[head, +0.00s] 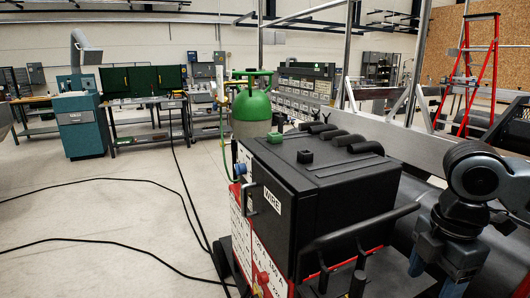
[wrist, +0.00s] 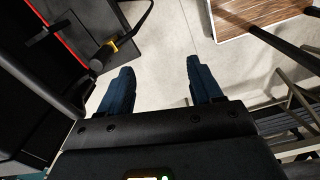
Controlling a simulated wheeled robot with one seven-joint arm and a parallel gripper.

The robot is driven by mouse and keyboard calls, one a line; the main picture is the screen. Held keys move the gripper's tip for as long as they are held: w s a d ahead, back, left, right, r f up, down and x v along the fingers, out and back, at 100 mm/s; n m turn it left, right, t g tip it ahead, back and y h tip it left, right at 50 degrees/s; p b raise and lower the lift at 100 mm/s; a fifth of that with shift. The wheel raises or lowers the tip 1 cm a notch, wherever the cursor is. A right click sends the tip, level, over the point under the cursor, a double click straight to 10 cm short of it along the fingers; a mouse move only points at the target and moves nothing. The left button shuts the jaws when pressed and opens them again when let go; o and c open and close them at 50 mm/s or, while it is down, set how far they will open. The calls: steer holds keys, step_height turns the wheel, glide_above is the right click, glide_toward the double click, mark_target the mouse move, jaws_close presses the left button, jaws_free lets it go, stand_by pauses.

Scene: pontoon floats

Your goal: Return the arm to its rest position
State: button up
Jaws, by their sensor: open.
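My arm (head: 478,185) shows at the right edge of the head view, bent, with its end pointing down beside the black machine. My gripper (wrist: 157,66) shows in the wrist view with its two dark blue fingers wide apart. Only bare pale floor shows between the fingers, and nothing is held. In the head view the lower end of the gripper is partly cut off by the bottom of the picture.
A black and red welding machine (head: 335,185) with a front handlebar stands close left of my arm. A green-topped gas cylinder (head: 252,105) stands behind it. Black cables (head: 100,181) cross the open floor at left. A red stepladder (head: 472,75) stands at back right. A wooden board (wrist: 245,15) lies ahead in the wrist view.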

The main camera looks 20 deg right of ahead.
steer(key=w+a+r+m+t+y+b, duration=0.1)
steer(key=w+a+r+m+t+y, duration=0.3)
steer(key=a, duration=0.6)
steer(key=w+a+r+m+t+y+b, duration=0.25)
steer(key=w+a+t, duration=0.35)
steer(key=a, duration=0.4)
steer(key=w+a+r+m+t+y+b, duration=0.15)
steer(key=w+a+t+y, duration=0.25)
steer(key=a, duration=0.7)
steer(key=s+d+f+m+t+h+b, duration=0.35)
steer(key=s+f+m+h, duration=0.7)
steer(key=s+f, duration=0.65)
steer(key=s+d+f+n+g, duration=0.1)
steer(key=s+d+f, duration=0.2)
steer(key=s, duration=0.7)
steer(key=s+d+f+n+g+b, duration=0.1)
steer(key=s+d, duration=0.4)
steer(key=s, duration=0.5)
steer(key=shift+s+d+f+n+g, duration=0.3)
steer(key=shift+f+n+g, duration=0.2)
steer(key=shift+f, duration=0.45)
